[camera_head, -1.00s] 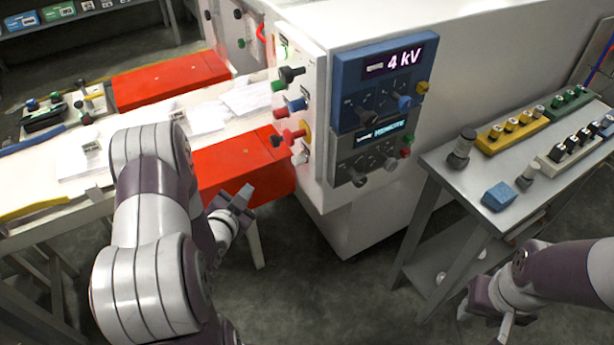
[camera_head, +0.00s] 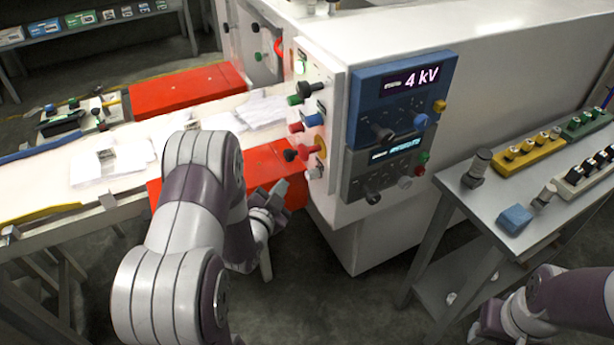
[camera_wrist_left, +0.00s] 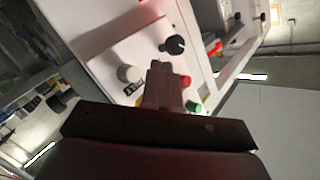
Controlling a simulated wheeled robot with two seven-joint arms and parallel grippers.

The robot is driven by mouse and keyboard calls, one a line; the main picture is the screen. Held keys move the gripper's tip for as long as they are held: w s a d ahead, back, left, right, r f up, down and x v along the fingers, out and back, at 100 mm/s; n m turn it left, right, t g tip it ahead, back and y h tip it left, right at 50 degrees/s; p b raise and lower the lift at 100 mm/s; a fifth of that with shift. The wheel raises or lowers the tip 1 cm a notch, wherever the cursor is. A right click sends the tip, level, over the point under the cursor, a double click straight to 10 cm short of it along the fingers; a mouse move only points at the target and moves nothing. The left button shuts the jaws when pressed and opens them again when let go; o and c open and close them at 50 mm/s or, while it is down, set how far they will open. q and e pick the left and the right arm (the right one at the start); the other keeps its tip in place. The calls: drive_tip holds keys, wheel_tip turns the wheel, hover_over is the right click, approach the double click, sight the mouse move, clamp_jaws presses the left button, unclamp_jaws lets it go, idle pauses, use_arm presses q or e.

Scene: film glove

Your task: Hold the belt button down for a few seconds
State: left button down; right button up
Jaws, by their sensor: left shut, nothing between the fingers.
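The white control panel (camera_head: 338,110) on the machine's side carries several coloured buttons and knobs. They include a green one (camera_head: 294,100), a blue one (camera_head: 313,120), a red one on yellow (camera_head: 321,147) and a white one (camera_head: 314,173). I cannot read which is the belt button. My left gripper (camera_head: 281,188) is shut and empty, just left of and below the white one. In the left wrist view its fingers (camera_wrist_left: 164,84) point at the panel among a black knob (camera_wrist_left: 175,44), a red button (camera_wrist_left: 186,81) and a white knob (camera_wrist_left: 129,73). Contact cannot be told. My right gripper (camera_head: 477,335) is partly cut off at bottom right.
A blue display unit (camera_head: 404,90) reading 4 kV sits above a grey one (camera_head: 388,160) on the front face. A conveyor (camera_head: 50,190) with red covers (camera_head: 190,90) runs left. A grey side table (camera_head: 480,205) with button boxes stands at right.

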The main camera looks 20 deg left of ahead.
sight(313, 174)
use_arm(q)
drive_tip(key=shift+w+d, duration=1.05)
drive_tip(key=shift+w, duration=0.2)
idle(1.2)
drive_tip(key=shift+w+d+b, duration=0.25)
drive_tip(key=shift+w+b, duration=0.05)
drive_tip(key=shift+b, duration=0.05)
drive_tip(key=shift+w+d, duration=0.3)
drive_tip(key=shift+w, duration=0.05)
idle(1.8)
idle(2.1)
drive_tip(key=shift+s+a, duration=0.55)
drive_tip(key=shift+s, duration=0.15)
